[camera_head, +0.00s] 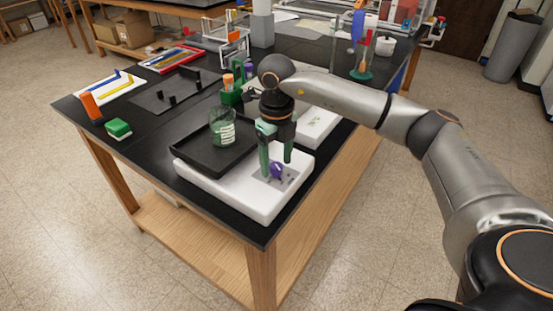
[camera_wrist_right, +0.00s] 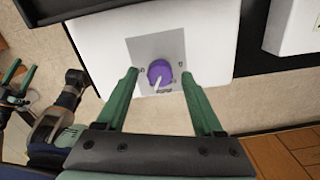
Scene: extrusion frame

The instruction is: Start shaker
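The shaker has a white base (camera_head: 240,200) with a black tray (camera_head: 192,150) on top, at the near end of the bench. My right gripper (camera_head: 276,166) points down over the panel. Its green fingers are open, one on each side of the knob, with visible gaps. My left gripper (camera_wrist_right: 20,76) shows only partly, at the wrist view's left edge.
A second white device (camera_head: 318,126) stands close behind the shaker. A green box (camera_head: 118,128) and an orange block (camera_head: 91,106) lie near the bench's left edge. Racks and bottles stand farther back. The black bench top (camera_head: 150,150) left of the shaker is clear.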

